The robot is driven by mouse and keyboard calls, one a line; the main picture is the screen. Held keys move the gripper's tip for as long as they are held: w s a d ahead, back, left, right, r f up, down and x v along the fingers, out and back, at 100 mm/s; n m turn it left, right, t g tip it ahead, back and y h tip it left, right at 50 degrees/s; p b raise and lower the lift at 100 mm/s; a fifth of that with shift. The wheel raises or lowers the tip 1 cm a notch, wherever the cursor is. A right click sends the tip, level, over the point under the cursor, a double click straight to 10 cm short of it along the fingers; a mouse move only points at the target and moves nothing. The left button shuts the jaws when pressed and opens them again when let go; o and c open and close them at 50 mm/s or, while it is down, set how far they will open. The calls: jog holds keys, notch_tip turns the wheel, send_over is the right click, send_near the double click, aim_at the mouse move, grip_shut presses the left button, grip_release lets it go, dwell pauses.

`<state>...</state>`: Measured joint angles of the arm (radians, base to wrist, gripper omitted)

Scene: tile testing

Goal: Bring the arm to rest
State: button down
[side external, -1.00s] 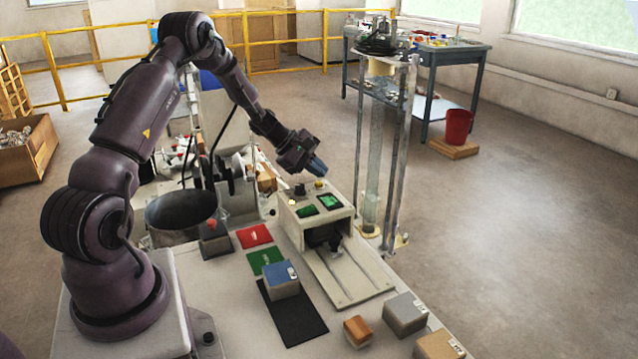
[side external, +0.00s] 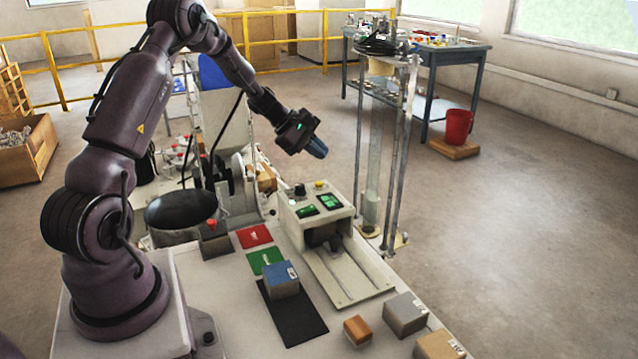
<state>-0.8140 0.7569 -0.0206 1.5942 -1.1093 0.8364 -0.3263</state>
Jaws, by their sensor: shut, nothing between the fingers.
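My gripper (side external: 318,150) is shut and empty, held in the air above and behind the cream testing machine (side external: 318,210). It points down and to the right and touches nothing. A blue-topped block (side external: 281,279) stands on the black mat (side external: 295,318) at the front of the table. A red card (side external: 254,236) and a green card (side external: 266,261) lie flat just behind the mat. The machine has two green-lit displays on its top and a sloped tray with rails in front.
A small orange-brown block (side external: 357,330) and a grey block (side external: 405,313) stand at the table's front right. A tall clear-tube column (side external: 373,160) with metal posts rises right of my gripper. A black round pan (side external: 180,209) and red-button box (side external: 213,237) stand near my base.

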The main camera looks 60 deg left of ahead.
dwell(0.5)
jog(key=shift+s+d+f+m+g, duration=0.4)
jog(key=shift+s+f+m, duration=0.1)
jog(key=shift+s, duration=0.1)
jog(key=shift+s+d+f+m+g, duration=0.3)
jog(key=shift+s+d+f+m, duration=0.15)
jog(key=shift+s, duration=0.15)
jog(key=shift+s+d+r+m+g+h, duration=0.15)
jog(key=shift+s+d+r+m+g, duration=0.15)
jog(key=shift+s+d+m, duration=0.2)
jog(key=shift+s+d+r+m+g+h, duration=0.2)
jog(key=shift+s+d+m+g, duration=0.15)
jog(key=shift+s+d, duration=0.2)
jog(key=s+d+r+m+y, duration=0.2)
jog(key=s+d+r+m, duration=0.7)
jog(key=d, duration=0.3)
jog(key=s+d+r+m+y, duration=0.2)
jog(key=s+d+r+m, duration=0.7)
jog(key=d, duration=0.3)
jog(key=shift+s+m, duration=0.3)
jog(key=shift+s, duration=0.2)
jog(key=shift+w+y, duration=0.1)
jog(key=shift+y, duration=0.15)
jog(key=w+a+f, duration=0.1)
jog(key=w+a, duration=2)
jog(key=w, duration=0.1)
jog(key=shift+f, duration=0.25)
